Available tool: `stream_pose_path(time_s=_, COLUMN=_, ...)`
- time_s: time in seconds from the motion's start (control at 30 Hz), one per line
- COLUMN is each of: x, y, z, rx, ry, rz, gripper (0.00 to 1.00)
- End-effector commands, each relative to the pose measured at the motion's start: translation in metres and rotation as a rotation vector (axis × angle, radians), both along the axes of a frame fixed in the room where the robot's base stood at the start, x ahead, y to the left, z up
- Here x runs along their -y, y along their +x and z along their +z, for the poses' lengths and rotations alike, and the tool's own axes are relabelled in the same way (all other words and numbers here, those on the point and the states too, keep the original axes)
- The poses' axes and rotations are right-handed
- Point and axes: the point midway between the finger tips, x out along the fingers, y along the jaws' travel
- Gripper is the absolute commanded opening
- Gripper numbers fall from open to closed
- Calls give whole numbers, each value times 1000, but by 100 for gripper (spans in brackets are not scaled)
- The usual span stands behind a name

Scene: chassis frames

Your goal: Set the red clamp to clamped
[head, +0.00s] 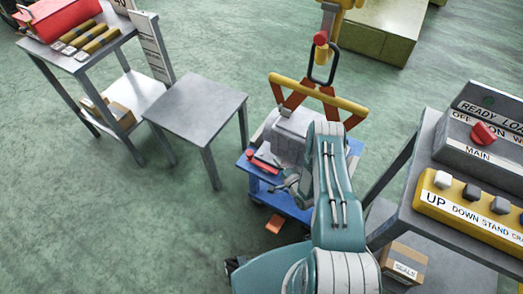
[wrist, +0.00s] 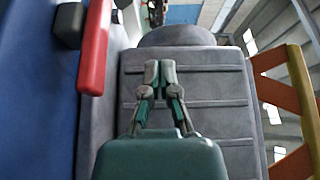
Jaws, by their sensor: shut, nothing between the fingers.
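The red clamp shows as a long red bar (wrist: 95,50) at the upper left of the wrist view, with a black block beside it. In the head view a red piece (head: 264,164) lies along the left side of the blue cart (head: 262,186), next to a grey ribbed block (head: 283,138). My gripper (wrist: 160,68) is shut and empty in front of the ribbed face of the grey block (wrist: 220,95). It is to the right of the red bar and apart from it in the picture. In the head view my arm hides part of the block and cart.
A yellow bar on orange legs (head: 318,93) stands behind the block, below a hanging hook (head: 322,65). A grey table (head: 198,102) is to the left. A control desk (head: 470,205) is close on the right. An orange piece (head: 274,224) lies by the cart.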

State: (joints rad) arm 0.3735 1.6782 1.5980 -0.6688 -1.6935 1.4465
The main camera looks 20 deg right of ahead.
Motion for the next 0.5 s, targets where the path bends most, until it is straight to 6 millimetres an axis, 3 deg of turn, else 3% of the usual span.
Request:
stream_pose_path(time_s=0.3, x=-1, y=4, z=0, rx=-1, ry=-1, rz=3, gripper=0)
stream_pose_path(time_s=0.5, x=-9, y=31, z=1, rx=2, ry=-1, rz=5, gripper=0)
